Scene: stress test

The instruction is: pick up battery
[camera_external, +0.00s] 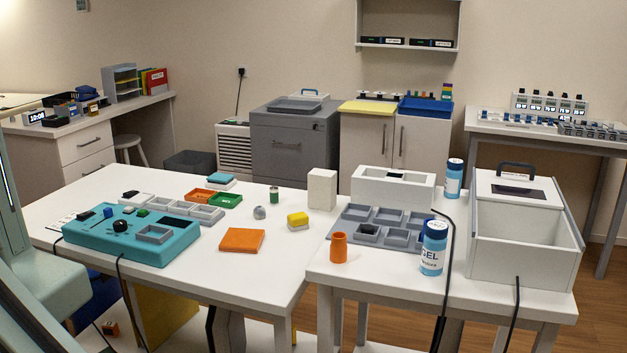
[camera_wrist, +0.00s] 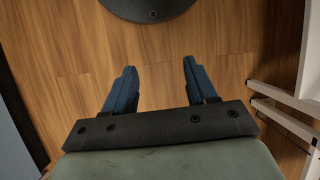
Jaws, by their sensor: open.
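A small upright green cylinder with a pale band (camera_external: 274,194) stands near the back edge of the left white table in the external view. It may be the battery, but it is too small to be sure. No battery shows in the wrist view. My gripper (camera_wrist: 158,75) shows in the wrist view with its two blue fingers spread apart and nothing between them. It is over bare wooden floor, away from the tabletop. In the external view my gripper is not visible; only part of my arm shows at the left edge.
Around the cylinder are a grey ball (camera_external: 260,212), a yellow-and-white block (camera_external: 298,221), a green tray (camera_external: 226,200) and a white box (camera_external: 322,189).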

